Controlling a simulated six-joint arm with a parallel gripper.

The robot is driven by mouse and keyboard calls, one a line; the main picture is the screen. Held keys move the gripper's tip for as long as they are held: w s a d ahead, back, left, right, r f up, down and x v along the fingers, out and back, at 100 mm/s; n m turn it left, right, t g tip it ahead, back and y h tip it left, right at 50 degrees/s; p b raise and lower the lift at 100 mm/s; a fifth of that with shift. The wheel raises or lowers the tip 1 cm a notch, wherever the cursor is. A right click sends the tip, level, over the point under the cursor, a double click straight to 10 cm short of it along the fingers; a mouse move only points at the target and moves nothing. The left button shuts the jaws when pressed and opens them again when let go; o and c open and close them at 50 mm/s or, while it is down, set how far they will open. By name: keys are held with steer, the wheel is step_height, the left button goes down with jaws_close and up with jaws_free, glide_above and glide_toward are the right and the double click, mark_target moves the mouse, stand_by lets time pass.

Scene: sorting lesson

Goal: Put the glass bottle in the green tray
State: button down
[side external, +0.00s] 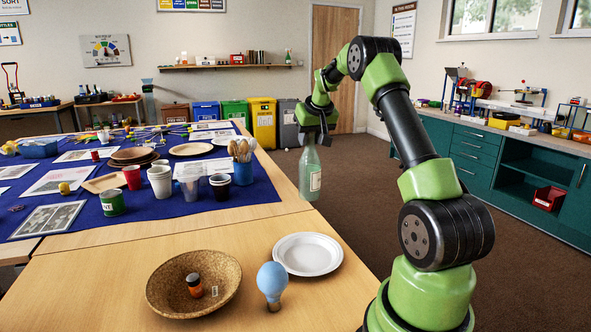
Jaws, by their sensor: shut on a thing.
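The glass bottle (310,176) is pale green with a light label, and it hangs upright. My gripper (314,139) is shut on its neck from above. The bottle appears in line with the right edge of the wooden table (200,236); I cannot tell whether it is over the tabletop or just past the edge. No green tray can be made out in this view.
On the near table are a woven bowl (166,290) holding a small orange-and-black battery (195,286), a light blue bulb (272,281) and a white plate (308,254). Cups, plates and a cutlery holder (243,172) crowd the blue cloth (262,190). Coloured bins (262,122) stand behind.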

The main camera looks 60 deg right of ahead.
steer(key=shift+r, duration=0.6)
steer(key=w+a+n+y, duration=0.3)
steer(key=a+n, duration=0.3)
steer(key=a, duration=0.7)
steer(key=w+a+n+y, duration=0.25)
steer(key=a+n, duration=0.45)
steer(key=a, duration=0.5)
steer(key=w+a+n+y, duration=0.25)
steer(key=a+n, duration=0.35)
steer(key=a, duration=0.7)
steer(key=s+a+n+g+y, duration=0.1)
steer(key=s+a+n+g, duration=0.2)
steer(key=s+a+n, duration=0.35)
steer(key=s+a+n+g+y, duration=0.15)
steer(key=s+a+n, duration=0.25)
steer(key=a, duration=0.5)
steer(key=s+a+n+g+h, duration=0.3)
steer(key=s+a+n+g, duration=0.35)
steer(key=s, duration=0.65)
step_height(320, 180, down, 9)
steer(key=n+t, duration=0.1)
steer(key=t, duration=0.1)
steer(key=shift+a+f+n, duration=0.15)
steer(key=shift+a+n, duration=0.15)
steer(key=shift+a, duration=0.1)
steer(key=shift+f, duration=0.1)
